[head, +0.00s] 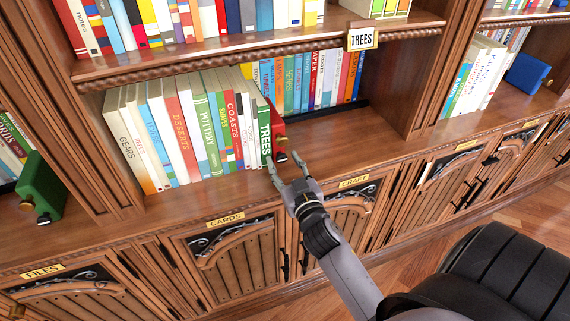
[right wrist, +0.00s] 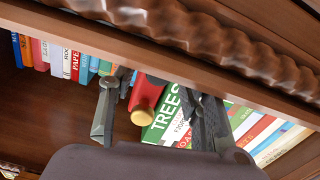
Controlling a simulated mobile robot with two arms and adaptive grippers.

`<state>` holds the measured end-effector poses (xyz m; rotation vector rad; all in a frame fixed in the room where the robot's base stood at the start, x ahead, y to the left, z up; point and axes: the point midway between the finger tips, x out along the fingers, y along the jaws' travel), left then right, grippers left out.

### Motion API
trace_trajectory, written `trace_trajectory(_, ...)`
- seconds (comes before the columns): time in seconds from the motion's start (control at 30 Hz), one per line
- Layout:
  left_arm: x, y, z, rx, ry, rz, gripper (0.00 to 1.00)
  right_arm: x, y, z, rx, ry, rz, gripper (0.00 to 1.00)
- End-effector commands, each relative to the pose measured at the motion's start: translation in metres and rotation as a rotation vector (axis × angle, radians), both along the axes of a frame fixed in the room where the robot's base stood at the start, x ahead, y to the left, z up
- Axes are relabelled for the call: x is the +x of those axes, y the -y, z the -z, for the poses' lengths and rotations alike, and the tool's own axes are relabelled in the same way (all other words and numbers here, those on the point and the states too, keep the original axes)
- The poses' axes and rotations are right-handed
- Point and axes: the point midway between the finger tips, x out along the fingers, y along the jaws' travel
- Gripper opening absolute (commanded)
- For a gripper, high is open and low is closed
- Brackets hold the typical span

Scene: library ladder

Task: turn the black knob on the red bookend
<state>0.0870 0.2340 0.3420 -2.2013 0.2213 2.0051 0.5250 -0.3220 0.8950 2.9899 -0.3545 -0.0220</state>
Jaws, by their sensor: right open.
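The red bookend (head: 278,124) stands on the middle shelf against the right side of the green TREES book (head: 265,132). A brass knob (head: 281,140) is on its front, with the small black knob (head: 282,157) below it. My right gripper (head: 284,166) is open and empty in front of the bookend, its fingers spread to either side of the black knob. In the right wrist view, the bookend (right wrist: 152,88) and brass knob (right wrist: 142,116) show between the open fingers (right wrist: 155,118). I cannot make out the black knob there. My left gripper is not in view.
Books fill the shelf left of the bookend, and another row (head: 310,80) stands behind. The shelf to the right (head: 350,125) is bare. A green bookend (head: 41,188) stands far left and a blue one (head: 527,72) far right. Cabinet doors (head: 235,255) lie below.

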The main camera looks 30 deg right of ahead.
Motion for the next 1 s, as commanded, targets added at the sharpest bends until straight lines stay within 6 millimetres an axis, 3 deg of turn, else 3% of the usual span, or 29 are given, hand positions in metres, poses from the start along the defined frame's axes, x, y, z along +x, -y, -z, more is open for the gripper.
trace_trajectory(0.23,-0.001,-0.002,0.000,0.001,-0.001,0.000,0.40,-0.010,-0.002,0.002,0.003,-0.002,0.000,0.44)
trace_trajectory(0.6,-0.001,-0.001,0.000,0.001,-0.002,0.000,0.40,-0.065,-0.016,0.001,0.003,-0.002,0.000,0.44)
trace_trajectory(1.0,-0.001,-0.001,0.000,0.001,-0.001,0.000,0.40,-0.073,-0.017,0.000,0.000,0.000,0.000,0.44)
